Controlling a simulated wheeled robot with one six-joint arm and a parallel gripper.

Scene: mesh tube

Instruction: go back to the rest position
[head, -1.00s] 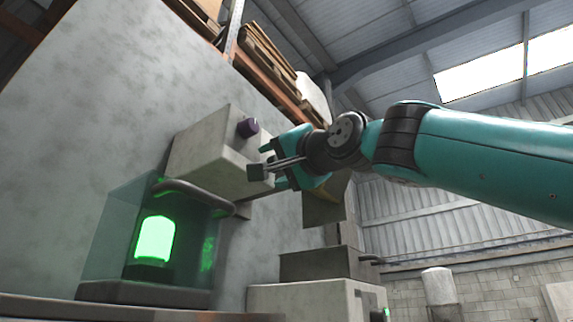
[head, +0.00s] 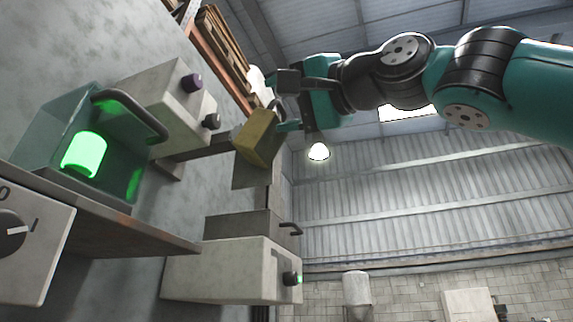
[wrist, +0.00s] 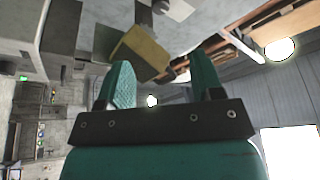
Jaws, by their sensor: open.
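My gripper (head: 283,106) is at the end of my teal and black arm, in the upper middle of the head view. It is raised in front of the wall, with the hangar roof behind it. In the wrist view its two teal fingers (wrist: 160,85) stand well apart with nothing between them. A yellowish box (head: 257,137) shows just below and left of the fingers in the head view. The same box shows beyond the fingers in the wrist view (wrist: 140,50). I cannot tell how far it is from them.
A glass case (head: 50,138) with a glowing green lamp (head: 84,155) stands on a shelf (head: 110,215) at left. A grey box with knobs (head: 165,100) is on the wall. A dial panel (head: 35,245) is at lower left. A lower machine (head: 230,270) stands below. The right side is open.

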